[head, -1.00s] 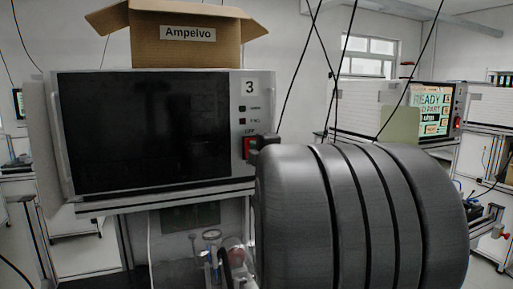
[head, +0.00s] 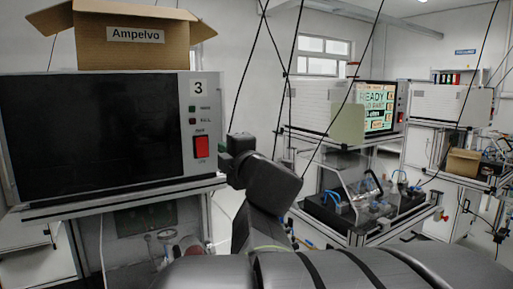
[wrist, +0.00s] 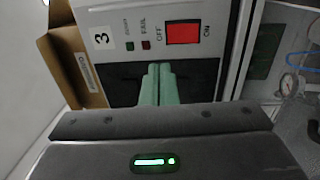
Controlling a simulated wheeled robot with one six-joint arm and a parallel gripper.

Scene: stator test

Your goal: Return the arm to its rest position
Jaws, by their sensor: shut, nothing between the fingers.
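My gripper (wrist: 159,72) shows in the wrist view as two pale green fingers pressed together, with nothing between them. They point at the front panel of tester number 3, below its red switch (wrist: 183,33) in that picture. In the head view the dark end of my arm (head: 240,150) is just right of the tester (head: 90,135) and its red switch (head: 201,147). The fingertips cannot be made out there. My large dark arm links cross the bottom of the head view. Whether the fingers touch the panel cannot be told.
Another station's screen (head: 377,107) reads READY at right, above a bench with a clear cover (head: 365,197). Black cables hang behind my arm. A gauge (wrist: 289,84) shows right in the wrist view.

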